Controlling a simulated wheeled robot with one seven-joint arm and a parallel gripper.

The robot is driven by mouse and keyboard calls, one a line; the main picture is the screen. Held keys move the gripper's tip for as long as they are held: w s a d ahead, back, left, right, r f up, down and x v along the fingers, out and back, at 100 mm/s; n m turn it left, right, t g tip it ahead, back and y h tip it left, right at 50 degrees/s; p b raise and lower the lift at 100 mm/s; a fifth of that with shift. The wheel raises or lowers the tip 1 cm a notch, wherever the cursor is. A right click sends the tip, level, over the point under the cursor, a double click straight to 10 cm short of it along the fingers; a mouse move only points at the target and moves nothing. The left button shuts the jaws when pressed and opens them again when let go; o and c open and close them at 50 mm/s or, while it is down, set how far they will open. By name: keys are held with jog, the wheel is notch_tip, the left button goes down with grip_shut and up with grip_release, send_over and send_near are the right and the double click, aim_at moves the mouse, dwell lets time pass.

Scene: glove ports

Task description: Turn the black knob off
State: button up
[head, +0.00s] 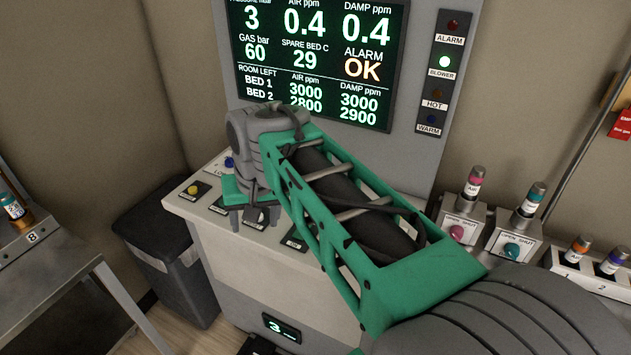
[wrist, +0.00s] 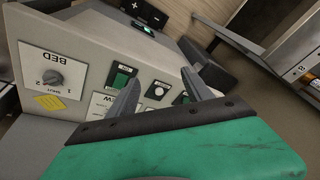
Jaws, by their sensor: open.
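My gripper (head: 250,216) is open, with its two fingers pointing down at the sloping top of the pale console (head: 285,275). In the wrist view, the spread fingers (wrist: 162,82) are over a row of controls and nothing shows held between them. A dark control (head: 262,215) shows by the fingers in the head view, partly hidden; I cannot tell if it is the black knob. In the wrist view a dark grey round knob (wrist: 53,78) sits on a white plate marked BED, with positions 1 and 2, left of the fingers. Contact is not clear.
A yellow button (head: 193,190) and a blue button (head: 228,162) are on the console's left. The wrist view shows green switches (wrist: 123,77) and a pale round button (wrist: 157,91). A display (head: 320,60) reads ALARM OK. A dark bin (head: 165,250) stands left.

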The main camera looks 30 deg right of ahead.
jog(key=w+d+m+g, duration=0.1)
jog(key=w+d+m, duration=0.3)
jog(key=w+d, duration=0.5)
jog(key=w+d+f+m, duration=0.2)
jog(key=d, duration=0.4)
jog(key=w+d+f+m+g+b, duration=0.1)
jog(key=w+d+f+m, duration=0.2)
jog(key=d, duration=0.3)
jog(key=w+d+f+m+g+b, duration=0.1)
jog(key=w+d+f+m, duration=0.1)
jog(key=d, duration=0.4)
jog(key=shift+w+d+f, duration=0.15)
jog(key=shift+w+f, duration=0.15)
jog(key=shift+w, duration=0.05)
jog(key=shift+m, duration=0.3)
jog(key=f+b, duration=0.2)
jog(key=f, duration=0.1)
jog(key=f+b, duration=0.2)
jog(key=f, duration=0.2)
jog(key=shift+d+b, duration=0.2)
jog(key=shift+b, duration=0.1)
jog(key=shift+f, duration=0.45)
grip_shut()
